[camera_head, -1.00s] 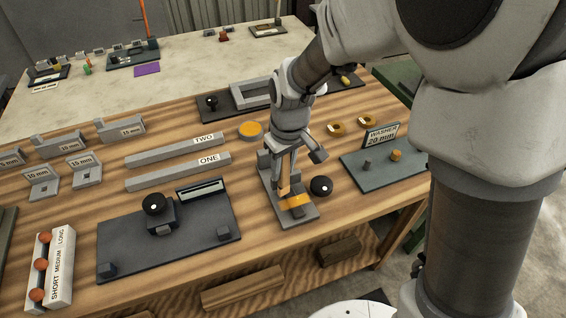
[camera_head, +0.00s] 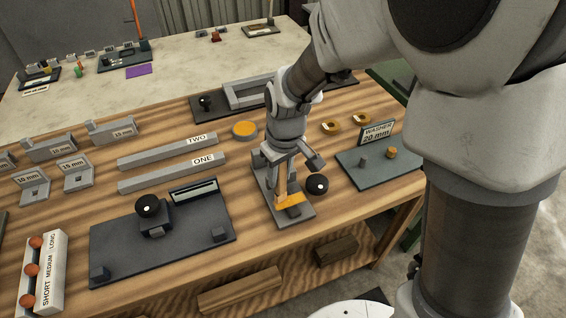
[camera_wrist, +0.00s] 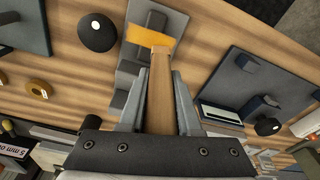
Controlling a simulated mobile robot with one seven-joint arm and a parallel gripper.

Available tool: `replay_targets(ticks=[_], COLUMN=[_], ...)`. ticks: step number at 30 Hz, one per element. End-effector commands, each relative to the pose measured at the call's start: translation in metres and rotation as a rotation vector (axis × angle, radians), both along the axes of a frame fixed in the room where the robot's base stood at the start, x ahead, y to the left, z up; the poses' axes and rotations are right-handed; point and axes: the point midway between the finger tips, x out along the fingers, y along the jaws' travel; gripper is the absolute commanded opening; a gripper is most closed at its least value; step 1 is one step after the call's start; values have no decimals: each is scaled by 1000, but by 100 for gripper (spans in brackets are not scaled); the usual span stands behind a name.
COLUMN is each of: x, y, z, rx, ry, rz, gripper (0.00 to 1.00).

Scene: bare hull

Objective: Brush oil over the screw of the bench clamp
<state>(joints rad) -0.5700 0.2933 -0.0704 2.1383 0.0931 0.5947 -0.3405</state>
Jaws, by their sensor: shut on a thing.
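My gripper (camera_wrist: 161,100) is shut on the brush (camera_wrist: 160,85), which has a wooden handle and a flat orange head. In the wrist view the orange head lies across the grey bench clamp (camera_wrist: 132,72). In the head view my gripper (camera_head: 287,172) is above the clamp (camera_head: 303,215), with the brush head (camera_head: 289,199) low over its near part. Whether the bristles touch is unclear. The clamp's round black knob (camera_head: 317,184) is to the right. The screw is not clearly visible behind the brush and fingers. A round dish with an orange surface (camera_head: 245,130) stands behind the clamp.
A dark fixture plate (camera_head: 125,262) with a black knob lies left of the clamp. The dark washer stand (camera_head: 352,173) is to the right. Bars marked ONE (camera_head: 150,180) and TWO (camera_head: 150,156) lie behind left. Bare wood shows in front of the clamp.

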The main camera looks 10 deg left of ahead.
Motion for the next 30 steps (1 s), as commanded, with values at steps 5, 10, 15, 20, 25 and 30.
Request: replay_targets(ticks=[5,10,15,20,25,30], x=[5,8,10,13,16,17], y=[2,2,3,3,3,3], z=[6,28,43,58,72,78], rx=[0,1,0,1,0,-1], ry=[1,0,1,-1,0,1], rz=[-3,-4,-5,-6,-7,-8], gripper=[0,0,0,0,0,0])
